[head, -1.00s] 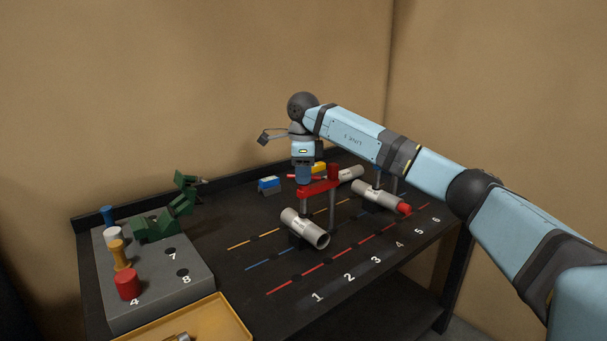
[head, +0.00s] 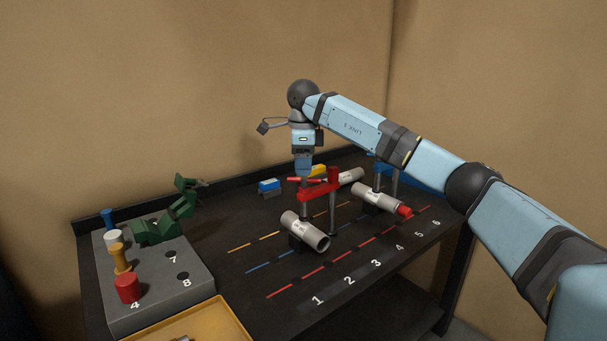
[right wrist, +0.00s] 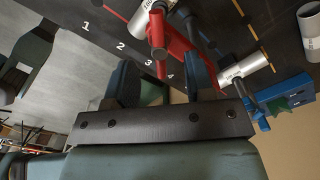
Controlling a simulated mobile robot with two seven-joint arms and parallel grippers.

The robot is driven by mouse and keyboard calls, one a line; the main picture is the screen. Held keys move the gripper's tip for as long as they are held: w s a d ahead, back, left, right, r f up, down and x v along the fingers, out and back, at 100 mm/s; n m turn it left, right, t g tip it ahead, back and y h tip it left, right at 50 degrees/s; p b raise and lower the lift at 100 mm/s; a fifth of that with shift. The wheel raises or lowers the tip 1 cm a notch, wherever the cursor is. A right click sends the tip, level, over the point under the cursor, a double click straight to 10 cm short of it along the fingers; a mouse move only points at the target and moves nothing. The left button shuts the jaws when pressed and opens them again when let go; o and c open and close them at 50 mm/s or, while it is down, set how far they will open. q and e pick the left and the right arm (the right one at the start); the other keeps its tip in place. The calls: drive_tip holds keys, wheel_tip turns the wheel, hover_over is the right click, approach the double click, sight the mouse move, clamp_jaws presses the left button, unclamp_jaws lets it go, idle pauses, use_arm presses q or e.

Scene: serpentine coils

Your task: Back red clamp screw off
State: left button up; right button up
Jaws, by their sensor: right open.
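The red clamp (head: 318,192) stands on the dark bench in the head view, its arm reaching over the near grey pipe (head: 302,231). Its grey screw runs down toward the pipe, topped by a red cross handle (head: 306,180). I cannot tell whether the screw tip touches the pipe. My right gripper (head: 303,170) points down just above the handle, open. In the right wrist view, its two dark fingers stand apart (right wrist: 162,82), with the red clamp (right wrist: 182,38) beyond them. My left gripper is not in view.
A second grey pipe (head: 376,196) with a red end lies to the right, near a blue clamp (head: 409,180). A grey holder block (head: 200,275) with coloured pegs and a green jointed piece (head: 160,231) stands left. A yellow tray (head: 235,315) is in front.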

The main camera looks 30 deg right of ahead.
use_arm(q)
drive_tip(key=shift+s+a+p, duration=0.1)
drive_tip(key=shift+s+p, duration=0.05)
drive_tip(key=shift+p, duration=0.55)
use_arm(e)
wheel_tip(320, 180, up, 10)
drive_tip(key=shift+r, duration=0.15)
